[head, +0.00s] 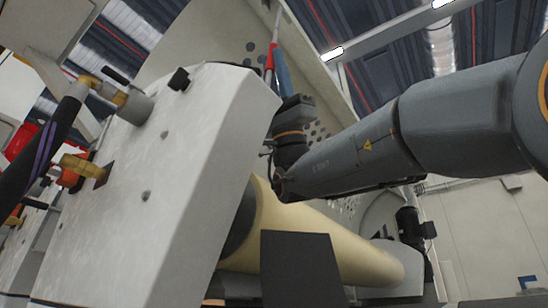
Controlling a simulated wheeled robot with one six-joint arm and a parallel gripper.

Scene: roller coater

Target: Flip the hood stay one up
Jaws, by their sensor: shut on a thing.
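The hood stay (277,27) is a thin grey rod with a red sleeve on its lower part, in the upper middle of the head view. It stands nearly upright, leaning slightly right at the top, against the pale perforated panel. My gripper (282,76) is at the end of my dark grey arm, which reaches in from the right. It is shut on the stay at the red sleeve. The finger contact is small and partly hidden by my wrist and the white housing, as is the stay's lower end.
A large white machine housing (160,170) fills the left, with orange-brown fittings and a black hose. A cream roller (340,245) runs below my arm. A dark flat plate (300,270) stands in front of it. The pale perforated panel (228,35) rises behind.

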